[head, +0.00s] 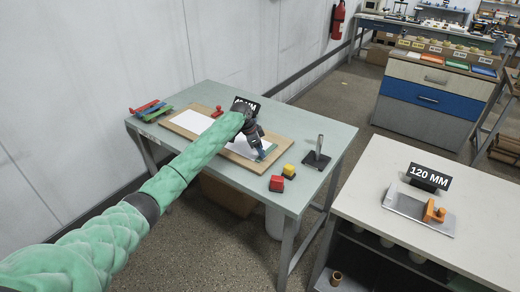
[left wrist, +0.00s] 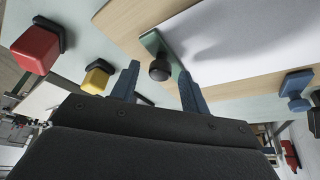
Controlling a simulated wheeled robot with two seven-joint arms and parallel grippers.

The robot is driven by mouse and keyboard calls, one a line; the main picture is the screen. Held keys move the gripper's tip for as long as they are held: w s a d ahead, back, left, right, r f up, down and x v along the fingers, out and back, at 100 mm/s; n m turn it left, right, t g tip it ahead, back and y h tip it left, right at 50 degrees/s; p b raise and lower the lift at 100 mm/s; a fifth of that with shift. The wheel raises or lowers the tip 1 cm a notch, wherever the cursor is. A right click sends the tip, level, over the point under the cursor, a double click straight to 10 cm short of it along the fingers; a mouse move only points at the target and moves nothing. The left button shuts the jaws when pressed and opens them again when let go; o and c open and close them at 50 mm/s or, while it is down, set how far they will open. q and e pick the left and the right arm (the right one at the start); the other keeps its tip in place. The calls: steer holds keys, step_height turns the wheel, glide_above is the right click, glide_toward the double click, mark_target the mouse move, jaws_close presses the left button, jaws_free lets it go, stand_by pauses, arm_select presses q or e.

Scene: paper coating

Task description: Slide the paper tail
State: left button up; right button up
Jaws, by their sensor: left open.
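A white sheet of paper (head: 195,121) lies on a wooden board (head: 181,130); both also show in the left wrist view, the paper (left wrist: 240,45) and the board (left wrist: 133,22). A green bar with a black knob (left wrist: 160,70) lies at the paper's near end. My left gripper (head: 261,152) is over that end. In the left wrist view its two fingers (left wrist: 159,76) are open, with the knob between their tips. I cannot tell whether they touch it. My arm hides part of the paper and board. My right gripper is not in view.
A red block (head: 277,184) and a yellow block (head: 289,170) stand beside the board. A black stand with a rod (head: 318,158) is right of them. Red and green tools (head: 150,109) lie at the far left. A second table (head: 385,200) holds a flat metal tool (head: 420,211).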

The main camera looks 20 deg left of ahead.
arm_select(q)
steer(key=shift+a+r, duration=0.15)
steer(key=shift+r, duration=0.1)
steer(key=b+v, duration=0.3)
steer(key=v, duration=0.4)
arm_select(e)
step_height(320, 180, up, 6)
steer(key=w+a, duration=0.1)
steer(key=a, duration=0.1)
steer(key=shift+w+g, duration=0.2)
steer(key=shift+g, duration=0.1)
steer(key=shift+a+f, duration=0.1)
